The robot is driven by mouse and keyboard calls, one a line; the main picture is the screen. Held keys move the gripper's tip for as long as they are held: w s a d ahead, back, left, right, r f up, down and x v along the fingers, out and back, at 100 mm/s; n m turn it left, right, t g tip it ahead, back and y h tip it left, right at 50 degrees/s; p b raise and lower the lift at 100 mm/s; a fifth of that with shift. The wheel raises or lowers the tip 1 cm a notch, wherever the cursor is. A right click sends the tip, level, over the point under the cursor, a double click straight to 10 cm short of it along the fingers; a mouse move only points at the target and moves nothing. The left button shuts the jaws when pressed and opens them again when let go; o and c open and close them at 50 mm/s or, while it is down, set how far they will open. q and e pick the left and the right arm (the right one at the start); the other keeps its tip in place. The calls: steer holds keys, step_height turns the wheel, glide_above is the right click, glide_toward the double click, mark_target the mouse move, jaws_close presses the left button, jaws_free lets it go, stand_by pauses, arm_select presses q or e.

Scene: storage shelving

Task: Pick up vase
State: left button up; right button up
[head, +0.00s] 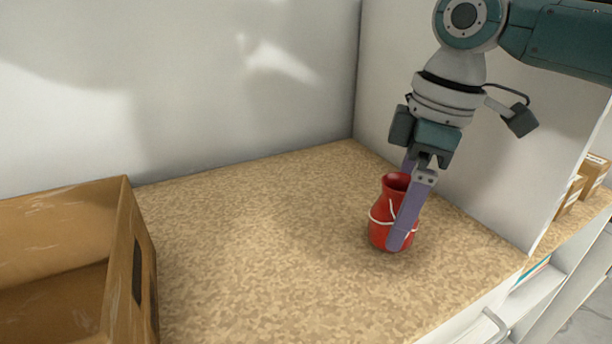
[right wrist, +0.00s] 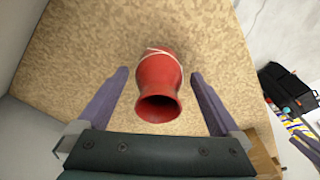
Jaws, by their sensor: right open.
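A red vase (head: 380,236) with a white band stands upright on the speckled tan shelf surface in the head view. It also shows in the right wrist view (right wrist: 157,80), its open mouth toward the camera. My right gripper (head: 399,240) comes down over the vase from above, and one purple finger crosses in front of it. In the right wrist view my right gripper (right wrist: 163,75) is open, with one finger on each side of the vase. Gaps of bare surface show between the vase and both fingers.
An open cardboard box (head: 143,270) stands at the left on the same surface (head: 260,250). A white wall stands behind, and a white side panel (head: 480,190) rises close to the right of the vase. Small boxes (head: 594,172) sit beyond that panel. The middle is clear.

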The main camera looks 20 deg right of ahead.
steer(key=f, duration=0.2)
steer(key=shift+w+a+f, duration=0.15)
steer(key=shift+a+f, duration=0.05)
steer(key=shift+f, duration=0.15)
steer(key=c, duration=1.4)
steer(key=shift+r, duration=0.15)
steer(key=shift+c, duration=0.2)
